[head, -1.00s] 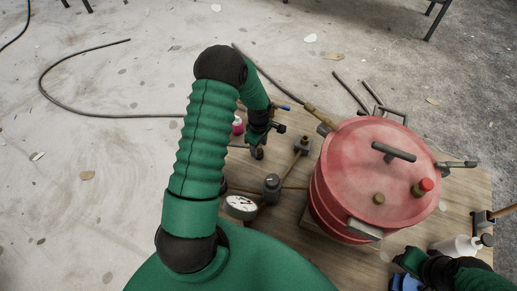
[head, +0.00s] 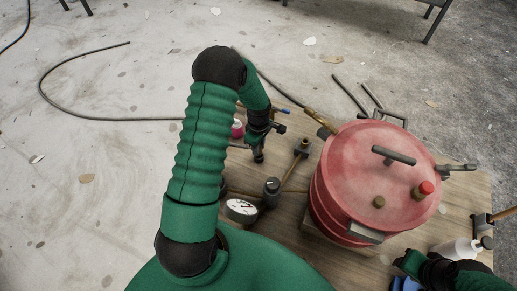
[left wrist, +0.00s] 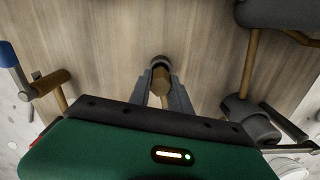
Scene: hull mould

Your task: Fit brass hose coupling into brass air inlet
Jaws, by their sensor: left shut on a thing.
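My left gripper (head: 258,152) points down over the wooden board, left of the red pot. In the left wrist view my left gripper (left wrist: 161,88) is shut on a short brass piece with a dark round end (left wrist: 160,76), which appears to be the brass hose coupling. Brass pipework with a blue handle (left wrist: 45,84) lies left of it, apart; I cannot tell whether this is the air inlet. Another brass pipe (left wrist: 250,62) with dark fittings is on the right. My right gripper (head: 410,262) is at lower right; its fingers are not clear.
The red pot (head: 375,175) stands on the wooden board (head: 462,190). A brass-ended hose (head: 285,92) reaches its upper left side. A gauge (head: 241,209) and a dark knob fitting (head: 271,188) are close to my left arm. A white bottle (head: 460,249) stands at lower right.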

